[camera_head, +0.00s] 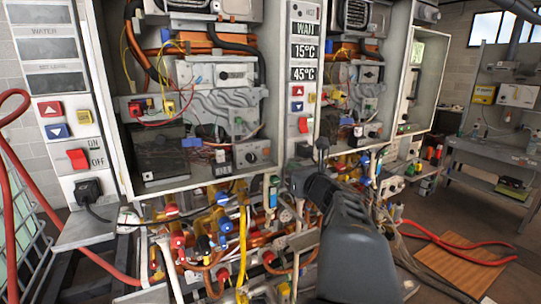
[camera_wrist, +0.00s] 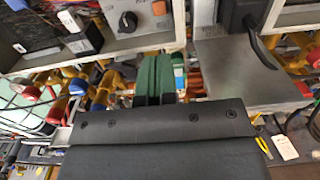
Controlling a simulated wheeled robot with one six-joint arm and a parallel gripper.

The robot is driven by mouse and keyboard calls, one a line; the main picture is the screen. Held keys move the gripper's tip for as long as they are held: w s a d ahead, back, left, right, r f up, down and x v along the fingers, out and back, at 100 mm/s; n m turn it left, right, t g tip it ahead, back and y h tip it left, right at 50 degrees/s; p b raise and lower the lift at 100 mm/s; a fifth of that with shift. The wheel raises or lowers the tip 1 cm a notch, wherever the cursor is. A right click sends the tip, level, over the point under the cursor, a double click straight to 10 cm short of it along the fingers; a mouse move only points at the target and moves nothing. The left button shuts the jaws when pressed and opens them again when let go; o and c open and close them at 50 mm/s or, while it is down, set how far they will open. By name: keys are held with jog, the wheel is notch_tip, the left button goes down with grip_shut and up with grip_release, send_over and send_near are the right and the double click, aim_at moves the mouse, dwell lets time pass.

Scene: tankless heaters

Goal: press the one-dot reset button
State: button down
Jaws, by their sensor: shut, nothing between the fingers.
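My gripper (camera_wrist: 156,62) shows its two green-padded fingers side by side, shut and empty, in the wrist view. They point at the lower edge of an open heater cabinet, over pipes and valves. In the head view my arm reaches in at lower centre, and the fingertips are hard to make out. Small yellow buttons sit on the left control panel (camera_head: 84,117) and on the middle control panel (camera_head: 311,97), beside red and blue arrow buttons. The dot marks are too small to read, so I cannot tell which is the one-dot reset button.
Open heater cabinets (camera_head: 112,150) hold wiring and circuit parts. A grey ledge (camera_wrist: 245,75) with a black plug (camera_wrist: 238,15) is right of the fingers. Yellow hoses and coloured valves (camera_head: 222,225) crowd below. A metal shelf (camera_head: 490,148) stands at far right.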

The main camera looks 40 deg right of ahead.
aim_at(267, 151)
jog(key=w+p, duration=0.1)
jog(key=w, duration=0.3)
jog(key=w+d+p, duration=0.1)
jog(key=w, duration=0.3)
jog(key=w+p, duration=0.1)
jog(key=w, duration=0.3)
jog(key=shift+w+d, duration=0.35)
jog(key=shift+d, duration=0.05)
jog(key=shift+w, duration=0.35)
jog(key=shift+f, duration=0.1)
jog(key=shift+w+f, duration=0.1)
jog(key=shift+w, duration=0.3)
jog(key=shift+w+d+r+b, duration=0.1)
jog(key=shift+w+r+b, duration=0.15)
jog(key=shift+r+b, duration=0.1)
jog(key=shift+s, duration=0.1)
jog(key=shift+s+f+b, duration=0.1)
jog(key=shift+s+b, duration=0.15)
jog(key=shift+b, duration=0.05)
jog(key=s+a+b, duration=0.2)
jog(key=s+b, duration=0.1)
jog(key=s, duration=1)
jog(key=shift+s, duration=0.15)
